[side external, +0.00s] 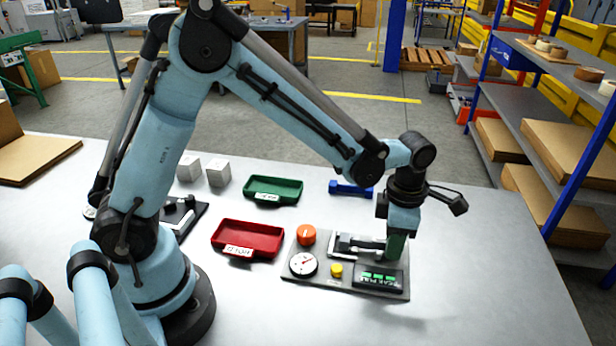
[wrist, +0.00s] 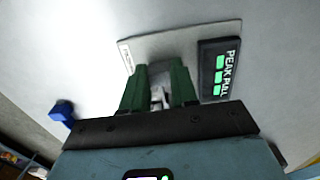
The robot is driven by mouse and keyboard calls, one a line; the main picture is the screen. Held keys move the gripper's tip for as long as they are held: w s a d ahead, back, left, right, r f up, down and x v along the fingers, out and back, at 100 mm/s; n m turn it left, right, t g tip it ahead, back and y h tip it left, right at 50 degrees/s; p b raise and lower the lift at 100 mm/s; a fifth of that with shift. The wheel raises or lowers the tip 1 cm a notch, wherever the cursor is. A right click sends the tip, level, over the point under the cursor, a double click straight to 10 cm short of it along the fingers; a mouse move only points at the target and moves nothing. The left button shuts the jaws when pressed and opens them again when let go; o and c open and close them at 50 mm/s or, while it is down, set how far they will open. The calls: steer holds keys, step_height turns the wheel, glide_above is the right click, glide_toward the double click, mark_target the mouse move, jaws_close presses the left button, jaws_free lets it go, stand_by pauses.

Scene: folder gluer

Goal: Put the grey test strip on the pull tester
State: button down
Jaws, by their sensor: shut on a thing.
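The pull tester (side external: 328,280) is a grey plate on the table with a round dial, an orange knob, a yellow button, a metal clamp frame (side external: 352,245) and a black PEAK PULL display (side external: 378,277). The display also shows in the wrist view (wrist: 219,70). My gripper (side external: 396,250) points down over the tester's right part, behind the display. In the wrist view its green fingers (wrist: 158,88) are close together around a small pale grey piece, the grey test strip (wrist: 157,96). The strip is mostly hidden by the fingers. I cannot tell whether it touches the tester.
A red tray (side external: 247,253) lies left of the tester, and a green tray (side external: 273,201) lies behind it. A blue piece (side external: 350,188) lies at the back. Two pale cubes (side external: 218,172) and a black fixture (side external: 182,214) are further left. The table's right side is clear.

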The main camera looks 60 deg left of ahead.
steer(key=shift+f, duration=0.1)
steer(key=c, duration=0.8)
jaws_free()
steer(key=shift+r, duration=5)
